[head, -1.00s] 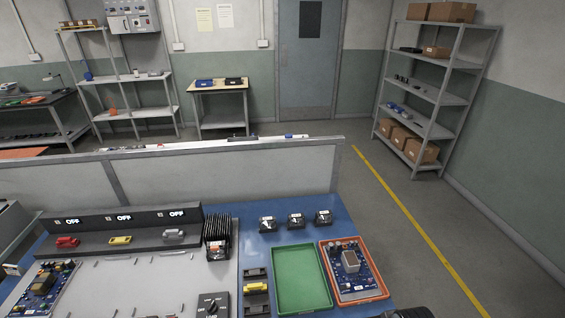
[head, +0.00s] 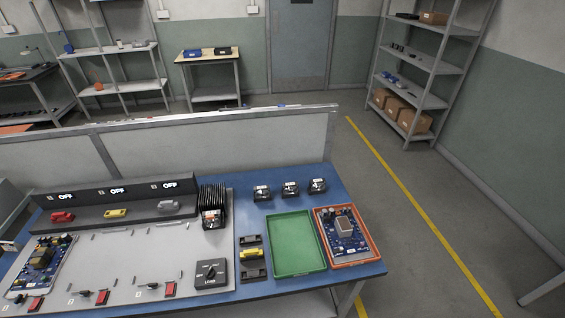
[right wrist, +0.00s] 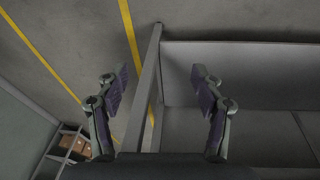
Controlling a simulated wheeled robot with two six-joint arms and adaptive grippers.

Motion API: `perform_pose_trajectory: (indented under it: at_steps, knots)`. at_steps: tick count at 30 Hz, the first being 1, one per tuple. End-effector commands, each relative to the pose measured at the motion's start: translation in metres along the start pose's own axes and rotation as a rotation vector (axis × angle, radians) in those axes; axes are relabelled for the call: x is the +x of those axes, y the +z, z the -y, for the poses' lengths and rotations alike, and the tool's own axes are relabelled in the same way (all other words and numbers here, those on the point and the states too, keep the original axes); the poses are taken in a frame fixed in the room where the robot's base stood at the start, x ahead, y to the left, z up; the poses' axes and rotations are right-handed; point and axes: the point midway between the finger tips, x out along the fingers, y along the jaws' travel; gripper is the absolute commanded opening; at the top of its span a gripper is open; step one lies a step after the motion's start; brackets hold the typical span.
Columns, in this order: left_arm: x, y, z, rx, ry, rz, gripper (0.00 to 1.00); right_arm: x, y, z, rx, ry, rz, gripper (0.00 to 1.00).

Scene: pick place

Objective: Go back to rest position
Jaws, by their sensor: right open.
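My right gripper (right wrist: 161,90) shows in the right wrist view with its two fingers wide apart and nothing between them. Beyond it are the floor and a grey partition. Neither gripper shows in the head view now. On the blue workbench (head: 225,308) are an empty green tray (head: 296,245) and an orange tray (head: 374,257) holding a blue circuit board (head: 346,236). Another circuit board (head: 40,262) lies at the left of the grey panel (head: 130,250).
A grey partition (head: 220,145) stands behind the bench. Several black modules (head: 290,189) sit near the bench's back right. A black knob box (head: 211,273) and a finned black heatsink (head: 213,205) stand mid-bench. The floor right of the bench is open up to the shelving (head: 430,100).

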Motion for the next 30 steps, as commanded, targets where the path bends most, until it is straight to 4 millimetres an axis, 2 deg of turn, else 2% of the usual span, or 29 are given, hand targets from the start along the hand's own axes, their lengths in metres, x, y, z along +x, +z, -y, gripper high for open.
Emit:
perform_pose_trajectory:
  at_steps: [1,3,6,9,12,16,30]
  knots:
    - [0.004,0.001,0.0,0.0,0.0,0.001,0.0,0.033,0.03,0.001,0.004,-0.002,0.029,0.67]
    - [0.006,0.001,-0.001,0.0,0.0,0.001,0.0,0.067,0.07,0.003,0.008,-0.003,0.05,0.67]
    - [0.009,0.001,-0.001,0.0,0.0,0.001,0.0,0.1,0.126,0.006,0.013,-0.006,0.076,0.67]
    - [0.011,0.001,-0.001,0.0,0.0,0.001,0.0,0.116,0.171,0.009,0.017,-0.009,0.094,0.67]
    - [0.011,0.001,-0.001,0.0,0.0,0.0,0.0,0.123,0.199,0.011,0.02,-0.011,0.104,0.67]
    - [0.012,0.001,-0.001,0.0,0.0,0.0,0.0,0.124,0.213,0.012,0.021,-0.011,0.108,0.67]
    - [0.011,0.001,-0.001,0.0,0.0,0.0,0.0,0.124,0.214,0.012,0.021,-0.011,0.108,0.67]
